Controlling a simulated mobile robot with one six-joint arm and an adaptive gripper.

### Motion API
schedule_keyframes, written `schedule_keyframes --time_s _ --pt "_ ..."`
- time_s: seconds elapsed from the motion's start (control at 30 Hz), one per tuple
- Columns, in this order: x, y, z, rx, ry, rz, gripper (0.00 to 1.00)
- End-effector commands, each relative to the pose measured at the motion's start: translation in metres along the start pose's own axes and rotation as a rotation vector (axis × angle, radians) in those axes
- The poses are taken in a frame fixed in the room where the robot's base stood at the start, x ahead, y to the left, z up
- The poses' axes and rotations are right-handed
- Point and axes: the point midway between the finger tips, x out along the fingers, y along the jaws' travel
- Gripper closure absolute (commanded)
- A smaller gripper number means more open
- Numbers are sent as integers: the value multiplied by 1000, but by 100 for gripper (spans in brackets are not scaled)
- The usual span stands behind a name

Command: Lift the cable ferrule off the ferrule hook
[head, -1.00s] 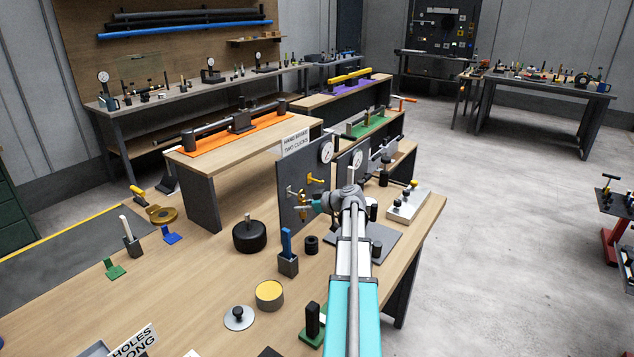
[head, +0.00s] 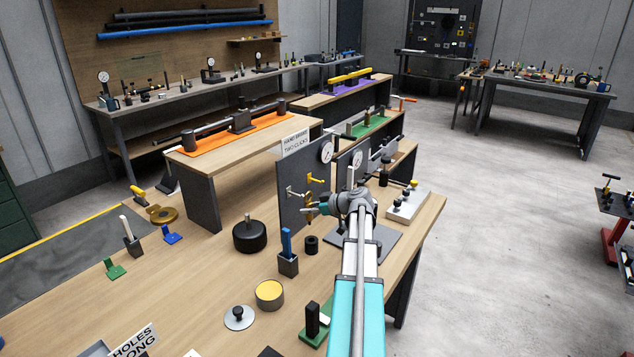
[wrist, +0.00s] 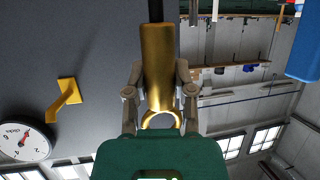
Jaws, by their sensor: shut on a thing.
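The cable ferrule is a brass cylinder (wrist: 157,55) with a ring at one end, between the two fingers of my gripper (wrist: 160,98) in the wrist view. A dark cable or rod shows beyond its far end. In the head view my gripper (head: 319,208) is shut on the brass ferrule (head: 309,203), just in front of the grey upright panel (head: 290,216). A pale grey hook (head: 294,192) on the panel is bare, and the ferrule appears apart from it. A yellow hook (head: 315,180) sits to its right; it also shows in the wrist view (wrist: 67,98).
A dial gauge (head: 326,153) is at the panel's top right edge. Below stand a blue-handled block (head: 288,262), a black ring (head: 311,244) and a black round weight (head: 249,237). A white block with knobs (head: 408,205) is to the right.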

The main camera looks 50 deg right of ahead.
Motion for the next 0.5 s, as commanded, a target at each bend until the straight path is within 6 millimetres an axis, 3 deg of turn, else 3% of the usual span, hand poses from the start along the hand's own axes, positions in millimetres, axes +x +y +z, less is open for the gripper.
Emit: schedule_keyframes --time_s 0.5 --pt "-17 -4 7 1 0 1 100"
